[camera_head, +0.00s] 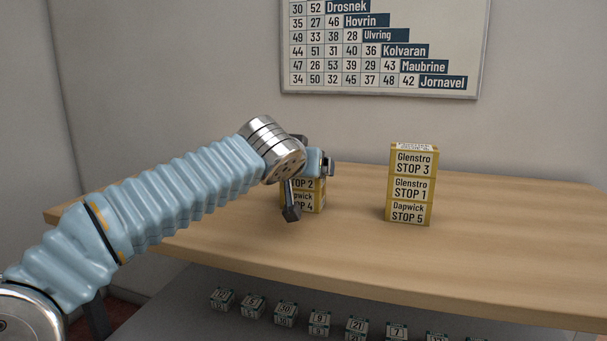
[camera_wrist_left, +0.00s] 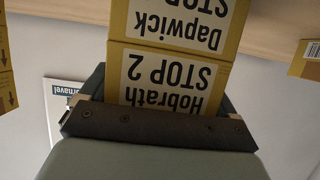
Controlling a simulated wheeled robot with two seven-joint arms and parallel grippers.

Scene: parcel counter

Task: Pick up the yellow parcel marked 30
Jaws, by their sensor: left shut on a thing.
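A yellow parcel labelled Hobrath STOP 2 (camera_wrist_left: 165,82) is between the jaws of my left gripper (camera_head: 310,188). In the head view the gripper partly covers this parcel (camera_head: 304,184). It sits directly above a yellow parcel labelled Dapwick STOP 4 (camera_head: 303,204), whose upside-down label also shows in the wrist view (camera_wrist_left: 178,24). I cannot see a gap between the two. To the right stand three stacked yellow parcels: Glenstro STOP 3 (camera_head: 413,163), Glenstro STOP 1 (camera_head: 411,188) and Dapwick STOP 5 (camera_head: 408,212). No 30 is readable on any yellow parcel.
The wooden counter (camera_head: 500,240) is clear around the stacks. Several small numbered boxes stand in a row below its front edge, one reading 30 (camera_head: 286,314). A wall chart (camera_head: 385,50) shows place names and numbers. Parts of yellow boxes show at both wrist view edges.

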